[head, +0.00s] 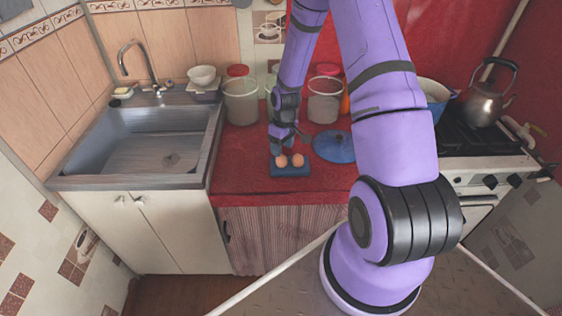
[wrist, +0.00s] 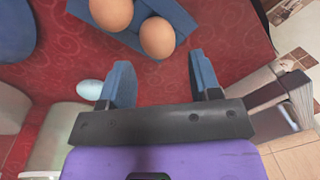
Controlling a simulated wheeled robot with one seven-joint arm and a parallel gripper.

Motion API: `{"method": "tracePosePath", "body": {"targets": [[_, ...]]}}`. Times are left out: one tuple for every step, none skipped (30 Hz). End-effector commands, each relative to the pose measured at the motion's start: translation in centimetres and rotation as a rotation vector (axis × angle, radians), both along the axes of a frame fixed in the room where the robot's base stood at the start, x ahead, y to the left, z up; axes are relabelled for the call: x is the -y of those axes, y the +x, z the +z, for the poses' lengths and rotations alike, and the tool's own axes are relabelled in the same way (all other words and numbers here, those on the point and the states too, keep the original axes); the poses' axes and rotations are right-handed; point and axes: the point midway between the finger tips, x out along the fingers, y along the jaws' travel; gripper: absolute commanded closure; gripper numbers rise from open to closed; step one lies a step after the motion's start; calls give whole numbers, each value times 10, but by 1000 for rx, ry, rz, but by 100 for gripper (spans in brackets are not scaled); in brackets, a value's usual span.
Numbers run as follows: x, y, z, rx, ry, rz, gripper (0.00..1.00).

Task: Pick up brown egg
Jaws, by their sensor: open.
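Two brown eggs sit close together on a small blue tray (head: 290,171). In the head view one egg (head: 281,160) is on the left and the other egg (head: 298,160) on the right. In the wrist view one egg (wrist: 157,37) lies just beyond the fingertips, between their lines, and the other egg (wrist: 111,12) is farther up and left. My gripper (wrist: 160,62) is open and empty, its fingers apart and not around either egg. In the head view the gripper (head: 283,147) is just above and behind the tray.
A blue lid (head: 334,147) lies right of the tray on the red counter (head: 240,178). Glass jars (head: 241,101) (head: 324,100) stand behind. A pale blue oval thing (wrist: 90,88) lies beside the left finger. A sink (head: 150,140) is left, a stove (head: 480,140) right.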

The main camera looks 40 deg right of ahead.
Motion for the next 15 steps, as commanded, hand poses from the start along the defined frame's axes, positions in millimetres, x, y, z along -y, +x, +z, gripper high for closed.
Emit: {"method": "tracePosePath", "body": {"targets": [[0, 0, -3, 0, 0, 0, 42], [0, 0, -4, 0, -1, 0, 42], [0, 0, -6, 1, -1, 0, 42], [0, 0, -8, 1, -1, -1, 42], [0, 0, -10, 0, -1, -1, 42], [0, -1, -14, -1, 0, -1, 42], [0, -1, -18, -1, 1, -1, 42], [0, -1, -22, -2, 0, -1, 42], [0, -1, -28, -1, 1, -1, 42], [0, -1, -32, -1, 1, -1, 42], [0, -1, -36, -1, 1, -1, 42], [-1, -1, -41, -1, 1, 0, 42], [-1, -1, -45, -1, 1, 0, 42], [-1, -1, -48, 0, 0, 0, 42], [-1, -1, -51, 0, 0, 0, 42]]}}
